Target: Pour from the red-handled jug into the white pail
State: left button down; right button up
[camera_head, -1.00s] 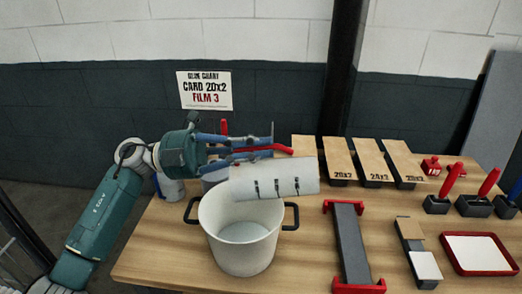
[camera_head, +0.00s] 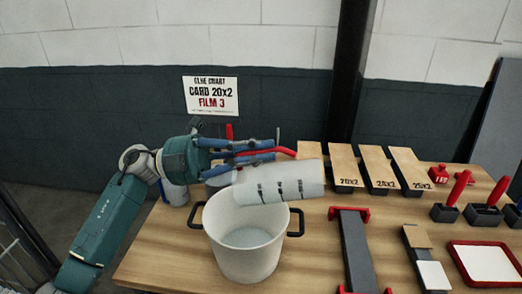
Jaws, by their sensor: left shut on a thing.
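The jug (camera_head: 292,181) is a white cylinder with black marks, lying nearly on its side above the back rim of the white pail. Its red handle (camera_head: 275,152) is between the blue fingers of my left gripper (camera_head: 262,152), which is shut on it. The white pail (camera_head: 245,259) stands upright on the table with black side handles. Pale grey content or floor shows inside it. I see no clear stream between jug and pail. My right gripper is not in view.
The wooden table (camera_head: 160,262) holds a dark bar with red ends (camera_head: 356,250) right of the pail. Wooden boards (camera_head: 343,170) stand behind it. Red-handled tools (camera_head: 458,190) and a red-rimmed tray (camera_head: 485,262) are at the right. A sign (camera_head: 211,95) hangs on the wall.

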pick_arm(q)
jog(key=shift+w+a+r+g+h+b, duration=0.15)
jog(key=shift+a+h+b, duration=0.5)
jog(key=shift+b, duration=0.4)
jog(key=shift+s+a+r+g+h+b, duration=0.15)
jog(key=shift+a+h+b, duration=0.3)
jog(key=shift+a+b, duration=0.45)
dwell(1.1)
jog(key=shift+w+d, duration=0.1)
jog(key=shift+d, duration=0.05)
dwell(0.4)
